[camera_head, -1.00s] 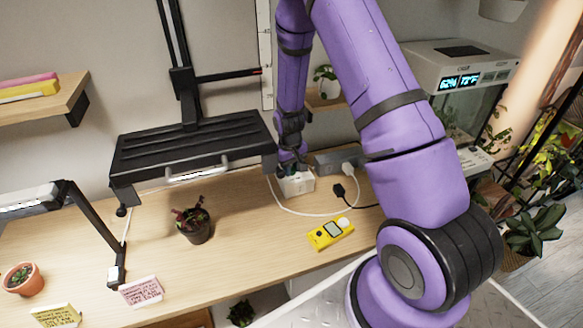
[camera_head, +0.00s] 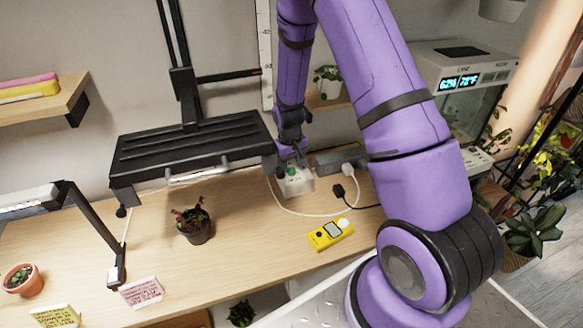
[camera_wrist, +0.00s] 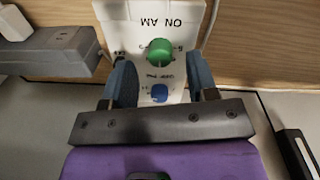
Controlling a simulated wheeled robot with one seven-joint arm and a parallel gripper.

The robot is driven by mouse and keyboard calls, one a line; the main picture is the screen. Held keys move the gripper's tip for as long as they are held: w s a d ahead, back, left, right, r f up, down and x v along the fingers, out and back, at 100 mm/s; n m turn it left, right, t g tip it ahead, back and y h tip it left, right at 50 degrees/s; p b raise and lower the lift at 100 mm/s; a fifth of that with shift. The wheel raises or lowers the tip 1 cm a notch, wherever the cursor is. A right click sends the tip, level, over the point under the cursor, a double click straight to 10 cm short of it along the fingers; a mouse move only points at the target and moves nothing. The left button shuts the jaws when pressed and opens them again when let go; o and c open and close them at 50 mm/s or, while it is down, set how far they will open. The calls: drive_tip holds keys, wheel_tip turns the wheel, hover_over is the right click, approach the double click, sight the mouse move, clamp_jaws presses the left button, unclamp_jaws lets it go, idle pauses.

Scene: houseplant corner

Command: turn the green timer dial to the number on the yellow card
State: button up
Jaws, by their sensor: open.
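The white timer box (camera_head: 298,186) stands on the bench near the back, and it fills the top of the wrist view (camera_wrist: 118,22). Its green dial (camera_wrist: 160,50) sits above a smaller blue dial (camera_wrist: 159,93) there; the green dial also shows in the head view (camera_head: 292,171). My gripper (camera_wrist: 160,66) is open and empty, its two blue-grey fingers spread on either side of the dials without visible contact. In the head view my gripper (camera_head: 291,154) is just above the timer. The yellow card (camera_head: 57,316) is at the lower left, its writing too small to read.
A pink card (camera_head: 141,292) lies beside the yellow one. A yellow meter (camera_head: 331,234) lies in front of the timer. A grey power strip (camera_head: 337,158) with cables is right of it, and a black lamp panel (camera_head: 190,152) left. A dark potted plant (camera_head: 193,226) stands mid-bench.

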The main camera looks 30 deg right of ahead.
wheel_tip(320, 180, up, 8)
drive_tip(key=shift+a+r, duration=0.2)
drive_tip(key=shift+r, duration=0.05)
idle(0.5)
wheel_tip(320, 180, up, 13)
drive_tip(key=t, duration=0.1)
hover_over(290, 170)
drive_tip(key=s+a, duration=0.2)
drive_tip(key=s, duration=0.2)
drive_tip(key=s+a+r+t, duration=0.2)
drive_tip(key=s+r, duration=0.4)
drive_tip(key=r, duration=0.3)
drive_tip(key=s+a+r+t, duration=0.1)
drive_tip(key=s+r, duration=0.4)
drive_tip(key=s, duration=0.4)
drive_tip(key=s+a+r+t, duration=0.1)
drive_tip(key=s+r, duration=0.3)
drive_tip(key=s, duration=0.6)
drive_tip(key=shift+s+a+r+y, duration=0.3)
drive_tip(key=shift+a+r, duration=0.1)
drive_tip(key=shift+a, duration=0.1)
drive_tip(key=shift+w, duration=0.15)
